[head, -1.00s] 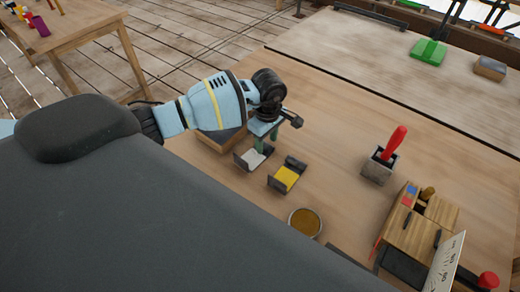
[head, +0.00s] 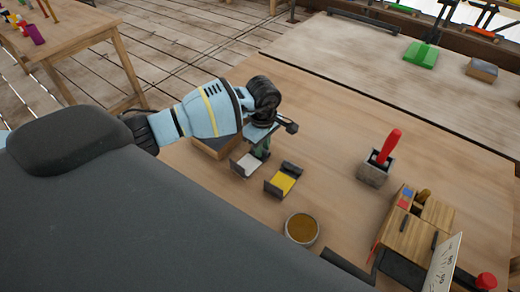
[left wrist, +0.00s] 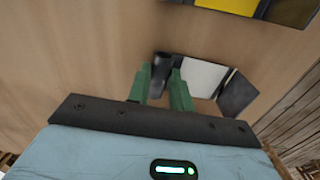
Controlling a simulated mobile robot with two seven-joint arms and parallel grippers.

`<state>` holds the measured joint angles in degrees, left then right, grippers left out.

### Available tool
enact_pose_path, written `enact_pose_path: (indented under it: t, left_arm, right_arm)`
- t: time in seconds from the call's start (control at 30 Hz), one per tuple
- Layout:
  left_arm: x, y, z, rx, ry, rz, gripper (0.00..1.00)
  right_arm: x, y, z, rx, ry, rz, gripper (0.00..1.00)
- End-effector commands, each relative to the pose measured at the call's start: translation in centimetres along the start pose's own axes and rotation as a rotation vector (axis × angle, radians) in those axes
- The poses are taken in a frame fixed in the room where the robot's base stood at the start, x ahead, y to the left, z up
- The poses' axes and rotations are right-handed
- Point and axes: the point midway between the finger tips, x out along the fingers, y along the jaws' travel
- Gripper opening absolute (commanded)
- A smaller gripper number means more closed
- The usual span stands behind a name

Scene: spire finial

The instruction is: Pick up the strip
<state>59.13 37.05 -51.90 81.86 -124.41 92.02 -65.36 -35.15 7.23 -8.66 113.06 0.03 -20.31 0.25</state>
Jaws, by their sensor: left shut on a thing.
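A white strip (head: 248,163) with dark ends lies on the wooden table. A similar yellow strip (head: 282,184) with dark ends lies beside it. Which one the task means, I cannot tell from looks. My left gripper (head: 262,153) is low over the table at the far end of the white strip. In the left wrist view its green fingers (left wrist: 162,84) close on the dark rounded end (left wrist: 160,70) of the white strip, whose white face (left wrist: 203,76) shows beyond. The fingers partly hide that end, and lifting off the table is not visible.
A wooden block (head: 218,146) stands behind the gripper. A round tin (head: 302,228) is in front of the yellow strip. A red-handled tool in a grey holder (head: 375,172) and a wooden organiser (head: 410,238) are at the right.

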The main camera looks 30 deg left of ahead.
Motion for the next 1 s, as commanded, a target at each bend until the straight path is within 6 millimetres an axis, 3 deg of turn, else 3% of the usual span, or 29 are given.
enact_pose_path:
  t: [0.37,0.8,1.0]
  left_arm:
    - [-3.6,0.1,-0.1,0.001,0.000,0.004,0.00]
    - [-4.2,-8.9,-3.2,-0.001,0.003,-0.003,0.00]
    - [-4.5,-11.9,-4.2,-0.001,0.002,-0.002,0.00]
  right_arm:
    - [0.1,-0.2,0.7,0.007,-0.013,-0.002,0.36]
    - [0.1,-0.5,0.7,0.020,-0.013,-0.002,0.36]
    - [0.2,-0.6,1.2,0.020,-0.021,-0.003,0.36]
